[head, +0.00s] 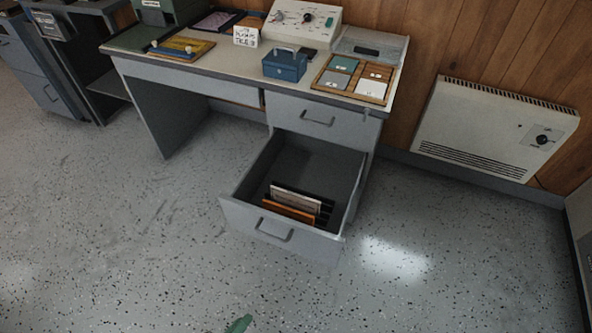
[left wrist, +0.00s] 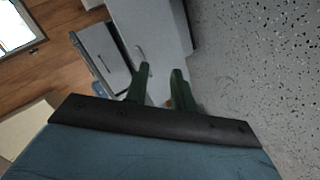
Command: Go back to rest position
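My left gripper (left wrist: 160,72) shows in the left wrist view as two dark green fingers standing apart, with nothing between them. In the head view only a small green piece of it (head: 240,323) shows at the bottom edge, over the floor and clear of the desk. My right gripper is in neither view. The grey desk (head: 190,72) stands against the wood wall. Its lower drawer (head: 235,216) is pulled out and holds a few upright folders or boards (head: 290,212) near its front.
The desk top bears a blue box (head: 285,65), a control panel (head: 300,22), a tray of tiles (head: 355,80) and a small sign (head: 246,36). A white heater (head: 495,125) hangs on the wall at right. The speckled floor (head: 120,250) in front is clear.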

